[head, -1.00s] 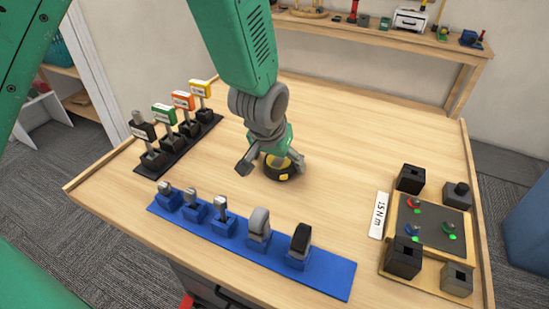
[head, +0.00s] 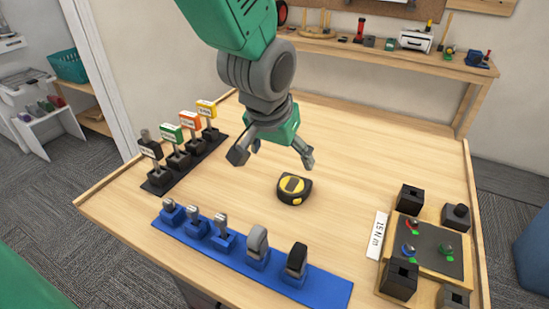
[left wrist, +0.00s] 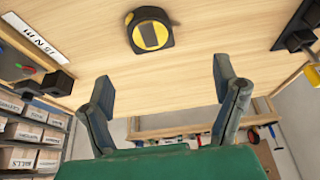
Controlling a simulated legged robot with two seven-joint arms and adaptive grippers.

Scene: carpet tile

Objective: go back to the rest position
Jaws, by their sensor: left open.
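My left gripper (head: 272,158) is open and empty above the wooden table (head: 345,150). Its two fingers also show apart in the left wrist view (left wrist: 160,92). A yellow and black tape measure (head: 294,189) lies on the table, below and a little right of the gripper, apart from its fingers. The tape measure also shows at the top of the left wrist view (left wrist: 150,30). My right gripper is in neither view.
A blue rack (head: 325,288) with several tools lies along the front. A black rack (head: 160,188) with labelled holders stands at the left. At the right are a "15 N m" card (head: 377,236) and a board (head: 428,248) with black blocks.

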